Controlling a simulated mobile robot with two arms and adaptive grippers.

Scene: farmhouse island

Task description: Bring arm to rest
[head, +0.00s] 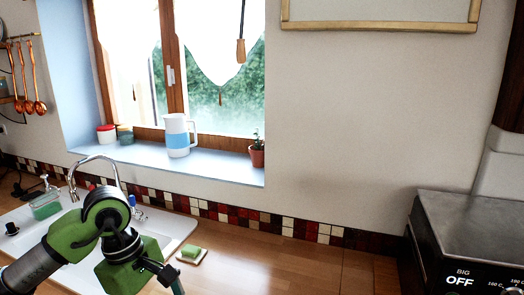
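My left arm comes in from the lower left in the head view, with green and black links, raised in front of the white sink. My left gripper (165,272) is at the lower edge of the view, beside the sink's right end, and is partly cut off. Its fingers are too small and cropped to tell whether they are open or shut. My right gripper and arm are out of view.
A green sponge (192,252) lies on the counter close to my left gripper. The sink (180,228) and faucet (95,160) are at left. A pitcher (178,138) stands on the windowsill. A stove (470,235) is at right. The middle wooden counter (290,268) is clear.

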